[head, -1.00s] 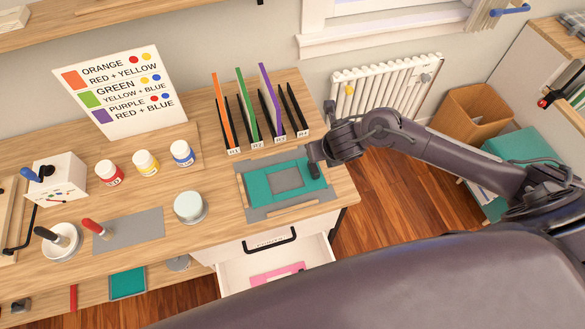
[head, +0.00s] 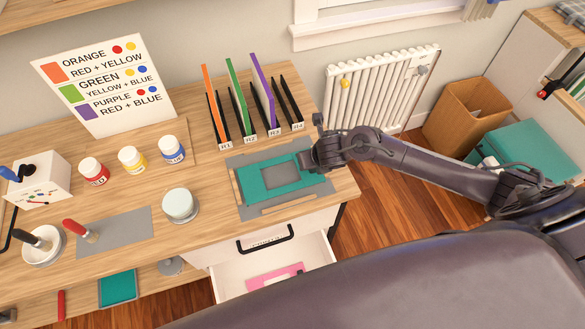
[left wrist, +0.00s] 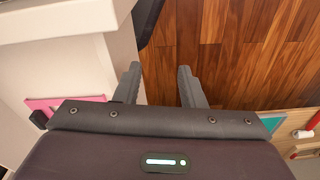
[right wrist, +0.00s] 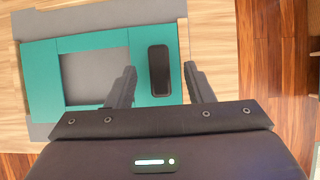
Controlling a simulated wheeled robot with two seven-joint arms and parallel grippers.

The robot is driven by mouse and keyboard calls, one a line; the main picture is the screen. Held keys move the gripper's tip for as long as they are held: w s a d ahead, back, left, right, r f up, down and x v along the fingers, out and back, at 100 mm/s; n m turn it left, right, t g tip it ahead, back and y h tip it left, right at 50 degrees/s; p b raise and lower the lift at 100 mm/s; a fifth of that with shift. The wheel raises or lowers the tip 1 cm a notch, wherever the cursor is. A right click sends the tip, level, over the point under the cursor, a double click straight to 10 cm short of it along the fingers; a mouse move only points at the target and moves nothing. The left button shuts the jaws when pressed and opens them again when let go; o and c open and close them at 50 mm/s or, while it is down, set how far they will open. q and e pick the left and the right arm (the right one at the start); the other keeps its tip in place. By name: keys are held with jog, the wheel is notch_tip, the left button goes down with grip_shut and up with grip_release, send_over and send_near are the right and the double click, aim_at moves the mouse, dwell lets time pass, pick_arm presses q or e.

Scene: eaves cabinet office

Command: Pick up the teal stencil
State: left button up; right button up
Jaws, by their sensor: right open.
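The teal stencil (head: 251,183) is a flat frame with a square window, lying on a grey mat (head: 249,212) on the desk. In the right wrist view the stencil (right wrist: 40,82) has a black oblong handle (right wrist: 159,70) on its right side. My right gripper (head: 309,160) is at the stencil's right end in the head view. In the right wrist view this gripper (right wrist: 160,68) is open, with the handle lined up between its fingertips; I cannot tell the height gap. My left gripper (left wrist: 158,67) is open and empty near the drawer and above the floor. It is outside the head view.
Behind the mat stands a rack with orange, green and purple (head: 262,78) panels. A pale round jar (head: 180,204) and paint bottles stand left. An open drawer (head: 235,271) with a pink sheet (head: 275,280) juts out below. Floor lies right of the desk.

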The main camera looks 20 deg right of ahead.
jog(key=shift+x, duration=1.35)
jog(key=shift+c, duration=0.5)
grip_shut()
jog(key=shift+r, duration=0.1)
